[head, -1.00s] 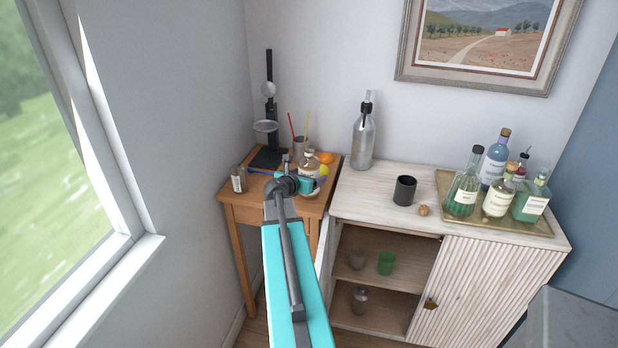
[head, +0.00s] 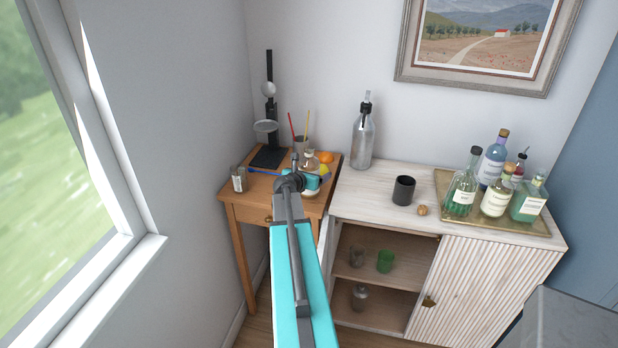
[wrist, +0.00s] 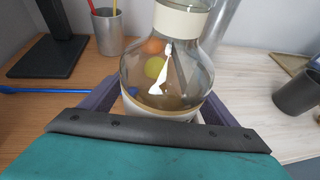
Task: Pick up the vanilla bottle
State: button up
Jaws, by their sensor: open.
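A round clear glass bottle with a cream neck band (wrist: 172,75) fills the middle of the wrist view, with a little amber liquid low in it. In the head view it (head: 310,158) stands on the wooden table, partly hidden by my arm. I cannot read a name on it. My gripper (wrist: 165,103) is open, its dark fingers on either side of the bottle's lower part; contact cannot be told. In the head view my gripper (head: 308,181) is at the bottle. A small dark bottle with a pale label (head: 238,179) stands at the table's left edge.
The wooden table (head: 262,203) also bears a black stand (head: 268,157), a metal cup with sticks (wrist: 108,32), a blue rod (wrist: 30,90), and an orange (head: 326,157). The pale cabinet (head: 375,190) at right holds a dark cup (head: 403,189), a tall bottle (head: 363,140) and a bottle tray (head: 455,212).

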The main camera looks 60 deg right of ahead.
jog(key=c, duration=1.8)
jog(key=shift+w+r+p, duration=0.1)
jog(key=shift+r+p, duration=0.2)
jog(key=shift+r, duration=0.05)
